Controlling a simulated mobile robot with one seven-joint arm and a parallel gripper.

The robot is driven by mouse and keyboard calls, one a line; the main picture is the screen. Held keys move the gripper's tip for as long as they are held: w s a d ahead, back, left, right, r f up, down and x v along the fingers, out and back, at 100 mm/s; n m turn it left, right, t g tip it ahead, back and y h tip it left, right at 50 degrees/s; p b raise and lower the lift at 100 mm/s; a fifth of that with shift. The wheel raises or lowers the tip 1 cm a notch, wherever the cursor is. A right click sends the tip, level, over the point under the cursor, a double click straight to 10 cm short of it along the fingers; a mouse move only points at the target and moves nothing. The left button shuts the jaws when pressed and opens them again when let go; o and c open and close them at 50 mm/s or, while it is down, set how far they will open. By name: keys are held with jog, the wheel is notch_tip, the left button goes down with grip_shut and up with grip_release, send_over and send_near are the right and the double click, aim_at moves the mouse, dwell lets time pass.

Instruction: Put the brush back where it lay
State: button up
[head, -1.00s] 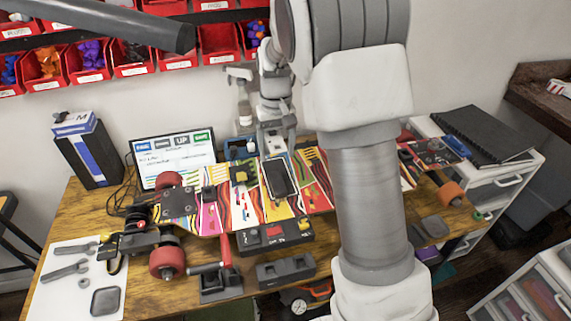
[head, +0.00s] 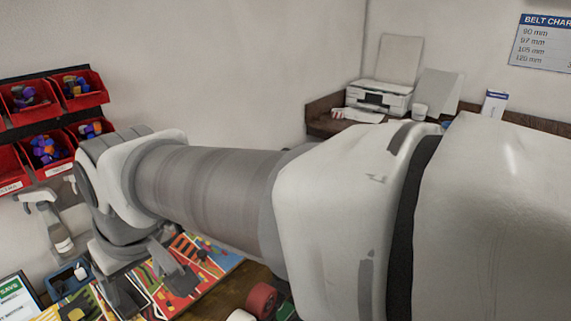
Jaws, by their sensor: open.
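My gripper (head: 152,287) is at the lower left of the head view, pointing down over the brightly patterned board (head: 212,263). Its two grey fingers are apart, with no object seen between them. I cannot make out the brush; my arm hides much of the bench. A blue holder (head: 62,284) with something white in it stands left of my gripper, behind the board. I cannot tell what the white thing is.
Red parts bins (head: 52,92) hang on the wall at left. A spray bottle (head: 58,232) stands below them. A red wheel (head: 262,299) shows below my arm. A printer (head: 379,96) stands in the far corner.

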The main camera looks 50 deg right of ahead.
jog(key=shift+t, duration=0.5)
jog(key=s, duration=0.4)
jog(key=shift+s+f, duration=0.25)
jog(key=shift+f, duration=0.1)
